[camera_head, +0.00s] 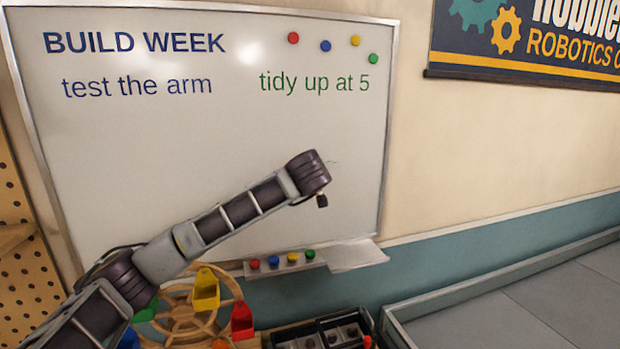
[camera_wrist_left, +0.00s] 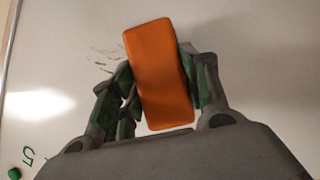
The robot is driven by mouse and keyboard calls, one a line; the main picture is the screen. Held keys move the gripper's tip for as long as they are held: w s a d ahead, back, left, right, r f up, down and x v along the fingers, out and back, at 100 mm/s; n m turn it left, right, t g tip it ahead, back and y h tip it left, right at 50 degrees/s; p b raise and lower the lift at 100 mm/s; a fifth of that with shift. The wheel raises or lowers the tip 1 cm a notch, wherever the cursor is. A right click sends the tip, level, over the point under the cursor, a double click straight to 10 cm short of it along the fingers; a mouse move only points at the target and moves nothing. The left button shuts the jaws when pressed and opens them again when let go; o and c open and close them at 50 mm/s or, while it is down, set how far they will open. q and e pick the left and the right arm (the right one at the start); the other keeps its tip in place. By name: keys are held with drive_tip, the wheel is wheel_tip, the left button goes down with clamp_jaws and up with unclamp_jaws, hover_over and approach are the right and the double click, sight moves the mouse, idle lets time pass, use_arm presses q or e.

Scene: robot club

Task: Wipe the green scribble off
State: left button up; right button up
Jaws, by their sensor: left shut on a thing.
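The whiteboard (camera_head: 120,140) stands upright ahead of me. Only faint thin strokes of the scribble (camera_wrist_left: 104,58) show, beside the fingers in the left wrist view; a small trace of it (camera_head: 334,161) shows just right of my wrist in the head view. My left gripper (camera_wrist_left: 160,82) is shut on an orange block-shaped eraser (camera_wrist_left: 158,60), with one finger on each side of it. The eraser is at or close to the board; I cannot tell whether it touches. In the head view my wrist hides the eraser and most of the gripper. My right gripper is not in view.
Blue writing and the green "tidy up at 5" (camera_head: 314,83) are above, with several round magnets (camera_head: 325,46). A ledge (camera_head: 357,257) with coloured pieces runs below the board. A toy wheel (camera_head: 185,315) and a black tray (camera_head: 272,338) stand below my arm.

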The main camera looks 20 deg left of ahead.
use_arm(q)
drive_tip(key=shift+w+a, duration=0.25)
drive_tip(key=shift+w, duration=0.05)
idle(0.4)
drive_tip(key=shift+d, duration=0.1)
drive_tip(key=shift+w+d, duration=0.55)
drive_tip(key=shift+d, duration=0.2)
drive_tip(key=shift+w+d, duration=0.55)
drive_tip(key=shift+d, duration=0.2)
drive_tip(key=shift+w+d, duration=0.5)
drive_tip(key=shift+d, duration=0.25)
drive_tip(key=shift+w+d, duration=0.6)
drive_tip(key=shift+d, duration=0.15)
drive_tip(key=shift+d+r, duration=0.1)
drive_tip(key=shift+w+d, duration=0.5)
drive_tip(key=shift+d, duration=0.25)
drive_tip(key=shift+w+d, duration=0.5)
drive_tip(key=shift+d, duration=0.2)
